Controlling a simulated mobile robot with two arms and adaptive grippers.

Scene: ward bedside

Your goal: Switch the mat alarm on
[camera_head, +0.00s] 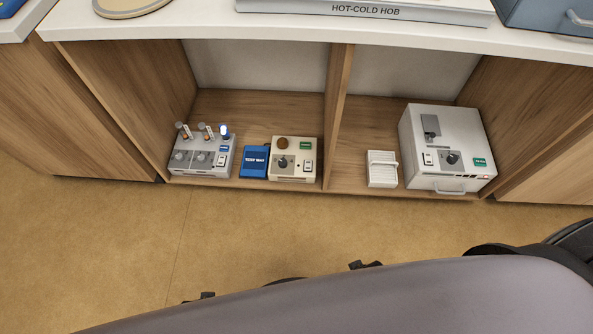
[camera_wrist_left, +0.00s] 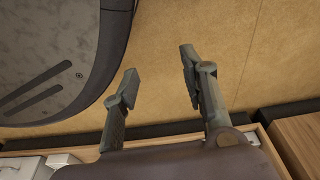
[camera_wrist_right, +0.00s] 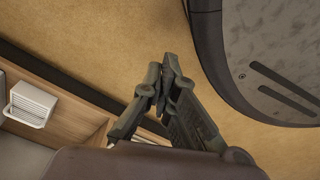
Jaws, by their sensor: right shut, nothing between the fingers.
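The mat alarm appears to be the small cream box (camera_head: 294,174) on the low shelf in the head view. Its top carries a brown dome, a dark knob, a green label and a white rocker switch (camera_head: 307,166). The rocker's position is too small to tell. A blue pad marked TEST MAT (camera_head: 254,162) lies beside it on the left. My left gripper (camera_wrist_left: 158,70) is open and empty in the left wrist view, over the floor. My right gripper (camera_wrist_right: 161,75) is shut and empty in the right wrist view, apart from the shelf units.
A grey unit with several vials (camera_head: 203,158) stands left of the mat. Right of the wooden divider (camera_head: 337,115) are a white ribbed block (camera_head: 382,169) and a large white box (camera_head: 440,150). A white counter (camera_head: 200,25) overhangs the shelf. The tan floor (camera_head: 110,240) before it is clear.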

